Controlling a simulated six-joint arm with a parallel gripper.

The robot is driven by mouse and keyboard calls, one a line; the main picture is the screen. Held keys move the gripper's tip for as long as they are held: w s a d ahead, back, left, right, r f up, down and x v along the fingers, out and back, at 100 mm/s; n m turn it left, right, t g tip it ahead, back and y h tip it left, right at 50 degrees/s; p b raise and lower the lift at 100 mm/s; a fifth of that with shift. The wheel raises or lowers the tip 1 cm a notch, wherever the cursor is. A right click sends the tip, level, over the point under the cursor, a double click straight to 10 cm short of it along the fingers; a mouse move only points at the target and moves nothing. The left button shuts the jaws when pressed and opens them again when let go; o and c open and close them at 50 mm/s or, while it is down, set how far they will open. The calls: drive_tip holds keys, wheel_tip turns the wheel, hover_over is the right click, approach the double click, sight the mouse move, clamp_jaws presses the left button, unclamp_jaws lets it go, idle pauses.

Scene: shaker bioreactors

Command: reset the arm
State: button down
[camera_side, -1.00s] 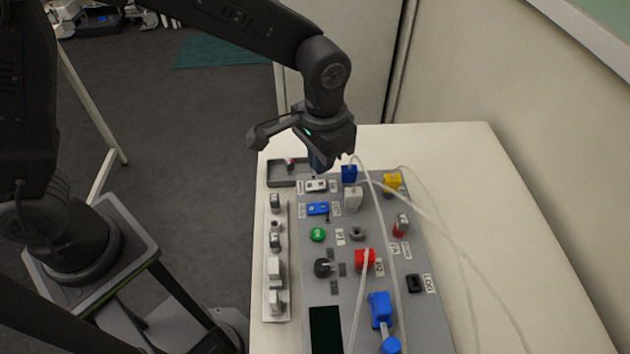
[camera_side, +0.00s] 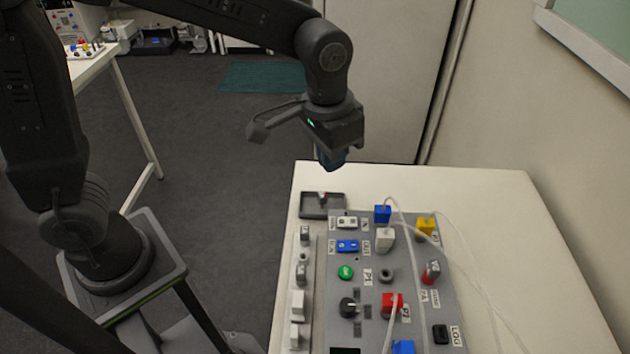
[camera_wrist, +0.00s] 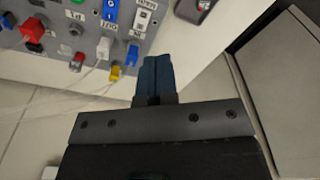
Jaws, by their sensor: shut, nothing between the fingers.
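My gripper (camera_side: 331,160) points down in the side view, above the back edge of the white table (camera_side: 480,190). Its blue fingers are together with nothing between them, and they also show shut in the wrist view (camera_wrist: 155,70). The gripper is apart from the grey control panel (camera_side: 370,260), which lies in front of and below it. A small dark tray (camera_side: 308,210) with a small red-tipped item sits at the panel's back left corner, below the gripper.
The panel carries a blue plug (camera_side: 382,213), a yellow plug (camera_side: 426,226), a red plug (camera_side: 392,302) and a green button (camera_side: 345,272). Loose white cables (camera_side: 470,255) arch over its right side. A wall stands to the right.

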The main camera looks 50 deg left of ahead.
drive_tip(key=s+a+r+n+t, duration=0.1)
drive_tip(key=s+a+r+t, duration=0.1)
drive_tip(key=s+a, duration=0.4)
drive_tip(key=s+a+r+n+t, duration=0.1)
drive_tip(key=s+a+r+t, duration=0.1)
drive_tip(key=s+a, duration=0.4)
drive_tip(key=shift+s+a+r+t, duration=0.35)
drive_tip(key=shift+s+r, duration=0.35)
drive_tip(key=shift+s, duration=0.3)
drive_tip(key=w+d+f+m+g, duration=0.1)
drive_tip(key=w+d+m+g, duration=0.1)
drive_tip(key=w+d+m, duration=0.5)
drive_tip(key=w+d+f+m+g, duration=0.1)
drive_tip(key=w+d+m, duration=0.6)
drive_tip(key=m, duration=1.2)
drive_tip(key=shift+w+d+f+m+g+h, duration=0.2)
drive_tip(key=shift+w+d+m+g+h, duration=0.15)
drive_tip(key=shift+d+g, duration=0.55)
